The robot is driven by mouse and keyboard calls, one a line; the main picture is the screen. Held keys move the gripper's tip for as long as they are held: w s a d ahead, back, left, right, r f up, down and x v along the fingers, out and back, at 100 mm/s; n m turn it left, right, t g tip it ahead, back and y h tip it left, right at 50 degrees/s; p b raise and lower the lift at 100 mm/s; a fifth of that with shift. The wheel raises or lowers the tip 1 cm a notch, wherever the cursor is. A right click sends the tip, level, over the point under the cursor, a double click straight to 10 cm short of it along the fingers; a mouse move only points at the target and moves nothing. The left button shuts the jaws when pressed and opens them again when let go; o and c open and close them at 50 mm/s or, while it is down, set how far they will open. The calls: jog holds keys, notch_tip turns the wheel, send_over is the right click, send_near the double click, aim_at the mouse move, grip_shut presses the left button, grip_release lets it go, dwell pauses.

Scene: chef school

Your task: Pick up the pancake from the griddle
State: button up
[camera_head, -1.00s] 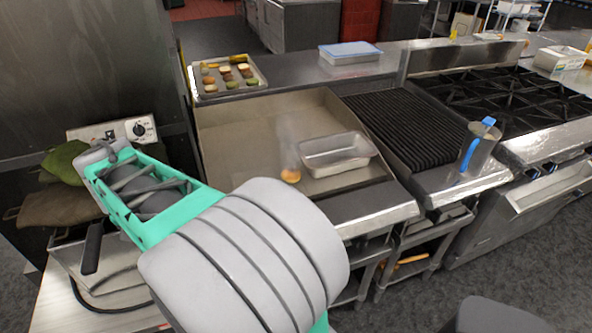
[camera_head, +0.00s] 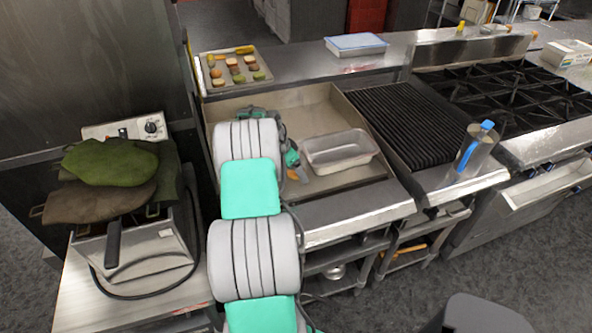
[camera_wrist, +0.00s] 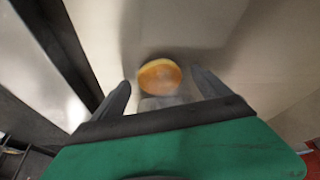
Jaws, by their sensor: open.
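The pancake (camera_wrist: 160,76) is a small golden-brown disc lying on the griddle. In the wrist view it sits ahead of my gripper (camera_wrist: 160,84), between the lines of the two dark fingers, which are apart and empty. In the head view my gripper (camera_head: 294,172) is low over the griddle (camera_head: 235,112), near its front edge. My arm and gripper mostly hide the pancake in the head view. The wrist picture is blurred, so I cannot tell the exact gap to the pancake.
A metal pan (camera_head: 340,150) stands on the griddle just right of my gripper. A tray of food pieces (camera_head: 213,83) and a blue-lidded container (camera_head: 355,45) are on the back ledge. A grill (camera_head: 405,125) lies right, a fryer (camera_head: 140,250) left.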

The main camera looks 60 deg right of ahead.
jog(key=c, duration=1.6)
